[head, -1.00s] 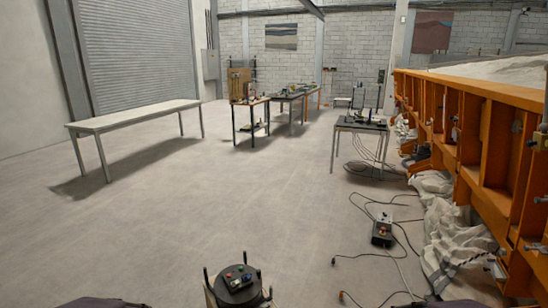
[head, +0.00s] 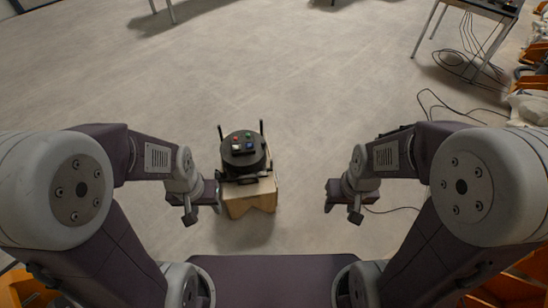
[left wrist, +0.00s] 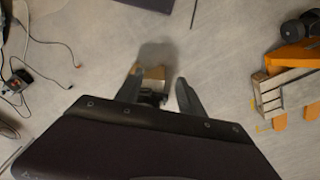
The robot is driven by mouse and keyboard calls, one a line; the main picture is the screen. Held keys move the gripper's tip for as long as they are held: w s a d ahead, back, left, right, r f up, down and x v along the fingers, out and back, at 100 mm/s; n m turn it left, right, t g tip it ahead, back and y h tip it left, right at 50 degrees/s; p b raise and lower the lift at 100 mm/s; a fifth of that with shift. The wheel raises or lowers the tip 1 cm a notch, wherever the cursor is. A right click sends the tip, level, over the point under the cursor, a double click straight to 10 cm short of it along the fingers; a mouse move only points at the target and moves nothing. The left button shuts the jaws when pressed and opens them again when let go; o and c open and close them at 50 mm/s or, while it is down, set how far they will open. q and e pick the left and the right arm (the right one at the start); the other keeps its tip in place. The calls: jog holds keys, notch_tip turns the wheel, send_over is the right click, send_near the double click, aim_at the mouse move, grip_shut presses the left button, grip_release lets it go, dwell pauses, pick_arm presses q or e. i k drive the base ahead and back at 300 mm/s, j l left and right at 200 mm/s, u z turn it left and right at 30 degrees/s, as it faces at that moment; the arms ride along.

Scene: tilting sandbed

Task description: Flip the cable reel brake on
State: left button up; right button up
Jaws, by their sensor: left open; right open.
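The cable reel (head: 244,150) is a black round drum with small coloured buttons on top, standing on a light wooden block (head: 250,200). Upright black posts rise beside it. I cannot make out which part is the brake. My left gripper (head: 203,208) is open and empty, just left of the reel and apart from it. In the left wrist view its two fingers (left wrist: 161,80) are spread, with a pale block and a dark part seen between them. My right gripper (head: 341,207) is open and empty, to the right of the reel with a clear gap.
Black cables (head: 450,105) lie on the floor at the right, near a table (head: 480,8). The left wrist view shows a small control box (left wrist: 20,79) with cables at left and an orange and metal structure (left wrist: 290,85) at right.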

aim_at(271, 164)
jog(key=l, duration=0.15)
jog(key=i+l+z, duration=0.1)
jog(key=i, duration=0.5)
jog(key=i+l, duration=0.1)
jog(key=i, duration=0.5)
jog(key=l+z, duration=0.05)
